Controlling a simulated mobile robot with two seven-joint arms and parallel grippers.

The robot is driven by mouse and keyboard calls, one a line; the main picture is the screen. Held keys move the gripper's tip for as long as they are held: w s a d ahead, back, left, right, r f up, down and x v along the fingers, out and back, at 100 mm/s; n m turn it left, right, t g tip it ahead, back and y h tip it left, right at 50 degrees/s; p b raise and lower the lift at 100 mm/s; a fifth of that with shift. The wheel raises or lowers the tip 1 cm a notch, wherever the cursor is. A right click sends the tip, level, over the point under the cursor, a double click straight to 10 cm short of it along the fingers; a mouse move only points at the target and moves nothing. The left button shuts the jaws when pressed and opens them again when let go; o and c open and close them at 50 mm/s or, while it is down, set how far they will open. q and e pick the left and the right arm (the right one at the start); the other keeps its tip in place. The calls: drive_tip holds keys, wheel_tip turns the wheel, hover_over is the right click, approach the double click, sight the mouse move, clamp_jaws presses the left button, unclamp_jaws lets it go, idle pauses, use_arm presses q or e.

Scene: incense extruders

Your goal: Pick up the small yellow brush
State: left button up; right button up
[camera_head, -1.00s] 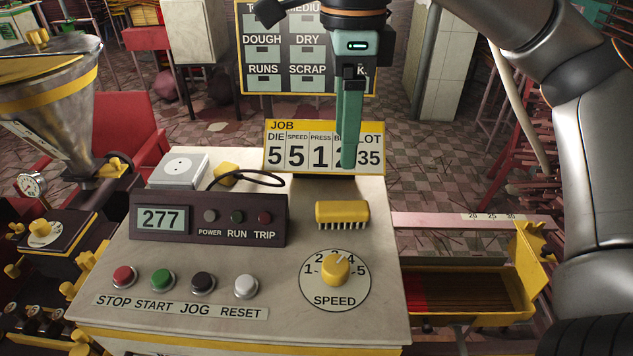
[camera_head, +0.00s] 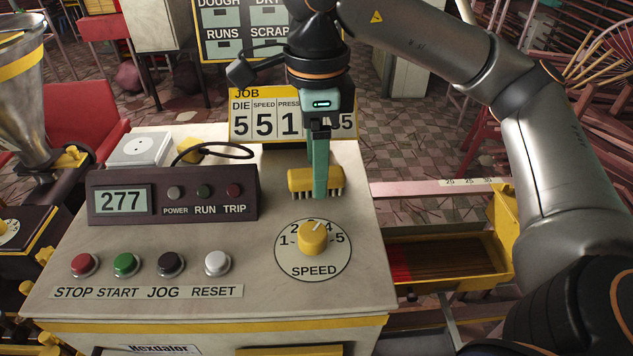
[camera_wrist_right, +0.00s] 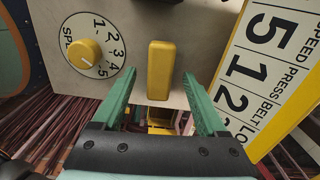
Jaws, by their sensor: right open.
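The small yellow brush (camera_head: 300,180) lies on the pale top of the control console, bristles toward the front, just behind the speed dial. In the right wrist view the brush (camera_wrist_right: 160,70) shows as a yellow block just beyond the fingertips, lined up between them. My right gripper (camera_head: 320,190) points down over the brush, and one finger hides part of it in the head view. In the wrist view the green fingers (camera_wrist_right: 158,92) are apart with nothing between them. I cannot tell the exact height above the brush. My left gripper is not in view.
The speed dial (camera_head: 313,238) stands just in front of the brush. The JOB sign (camera_head: 265,117) is close behind it. A display box (camera_head: 172,194) and a cable (camera_head: 215,150) are to the left. A yellow tray (camera_head: 440,262) sits right of the console.

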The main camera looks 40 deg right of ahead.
drive_tip(key=shift+f, duration=0.55)
clamp_jaws()
